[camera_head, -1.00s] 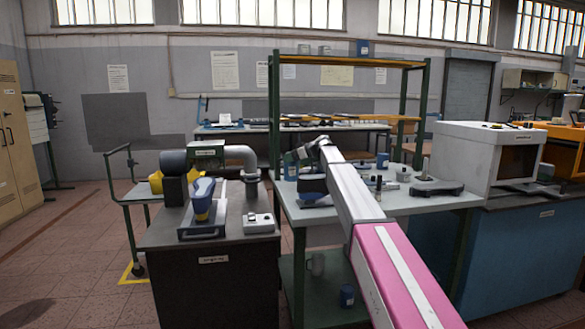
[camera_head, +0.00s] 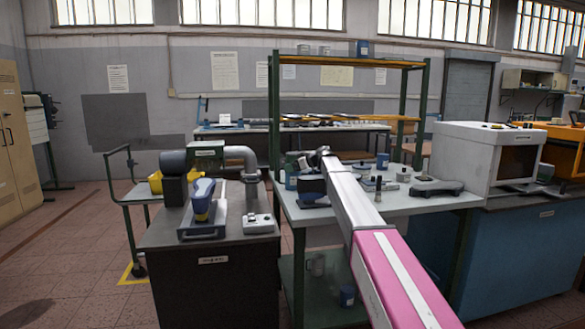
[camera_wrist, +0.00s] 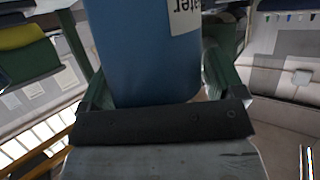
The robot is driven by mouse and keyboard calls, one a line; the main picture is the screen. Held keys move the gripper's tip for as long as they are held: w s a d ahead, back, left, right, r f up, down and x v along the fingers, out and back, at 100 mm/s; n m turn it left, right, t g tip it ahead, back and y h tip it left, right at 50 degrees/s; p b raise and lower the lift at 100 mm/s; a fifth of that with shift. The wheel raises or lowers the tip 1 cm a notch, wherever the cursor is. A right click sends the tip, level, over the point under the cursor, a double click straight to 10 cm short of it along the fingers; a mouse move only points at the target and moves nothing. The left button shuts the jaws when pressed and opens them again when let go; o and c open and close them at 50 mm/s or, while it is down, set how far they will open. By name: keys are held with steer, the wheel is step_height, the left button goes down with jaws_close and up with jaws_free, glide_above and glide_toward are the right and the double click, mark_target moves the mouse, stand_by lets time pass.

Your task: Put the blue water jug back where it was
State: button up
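The blue water jug (camera_wrist: 140,50) fills the middle of the wrist view, its white label ending in "ater" partly cut off. It stands between the two green fingers of my gripper (camera_wrist: 157,85), close against the dark palm, and the fingers appear shut on its sides. The jug's far end is out of the picture. In the head view my arm's end reaches over the grey-topped workbench (camera_head: 420,203). The fingers are too small there to make out, and a blue shape (camera_head: 291,172) shows just left of the arm's end; I cannot tell whether it is the jug.
A green-posted rack (camera_head: 275,120) rises from the workbench, with a blue container (camera_head: 363,47) on its top shelf. A blue mug (camera_head: 383,160) and small tools stand on the bench. A white box machine (camera_head: 480,155) is at right. A dark cabinet (camera_head: 215,285) stands at left.

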steer(key=shift+o, duration=0.3)
steer(key=v, duration=0.7)
steer(key=shift+d+r, duration=0.2)
steer(key=shift+r, duration=0.05)
stand_by(1.1)
